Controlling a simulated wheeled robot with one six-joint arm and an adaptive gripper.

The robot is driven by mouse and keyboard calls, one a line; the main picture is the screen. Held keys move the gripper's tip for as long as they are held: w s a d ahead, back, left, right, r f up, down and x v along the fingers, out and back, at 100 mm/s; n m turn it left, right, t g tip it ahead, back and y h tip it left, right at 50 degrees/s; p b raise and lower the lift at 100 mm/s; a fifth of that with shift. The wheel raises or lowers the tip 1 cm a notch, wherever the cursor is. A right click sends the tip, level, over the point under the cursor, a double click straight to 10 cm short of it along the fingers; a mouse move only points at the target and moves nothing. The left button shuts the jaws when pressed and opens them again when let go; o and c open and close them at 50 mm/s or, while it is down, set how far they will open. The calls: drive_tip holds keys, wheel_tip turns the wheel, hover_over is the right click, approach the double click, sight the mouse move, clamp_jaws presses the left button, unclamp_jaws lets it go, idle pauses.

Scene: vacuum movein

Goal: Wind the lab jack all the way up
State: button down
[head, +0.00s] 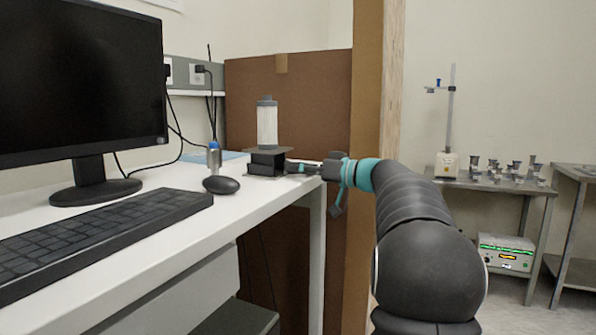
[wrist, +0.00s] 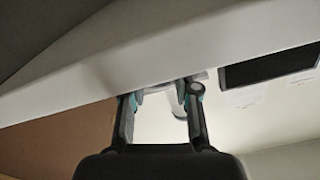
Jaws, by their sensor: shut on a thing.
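The lab jack (head: 265,163) stands on the white desk near its right end, its dark top plate slightly above its base. A clear cylinder with a grey cap (head: 267,124) stands upright on the plate. My gripper (head: 298,167) reaches in from the right at the jack's side, at about desk height. It is shut on the jack's knob, which is mostly hidden by the fingers in the head view. In the wrist view the fingers of my gripper (wrist: 161,92) stand apart, with a pale piece between their tips. The jack itself is hard to make out there.
The desk (head: 150,232) also bears a monitor (head: 80,85), a keyboard (head: 100,230), a mouse (head: 221,185) and a small blue-capped bottle (head: 214,157) left of the jack. A brown panel (head: 315,100) stands behind. The desk edge (wrist: 150,60) lies close to my fingers.

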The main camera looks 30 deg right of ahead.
drive_tip(key=c, duration=0.8)
unclamp_jaws()
drive_tip(key=shift+c, duration=0.2)
drive_tip(key=shift+s, duration=0.1)
drive_tip(key=v, duration=1.2)
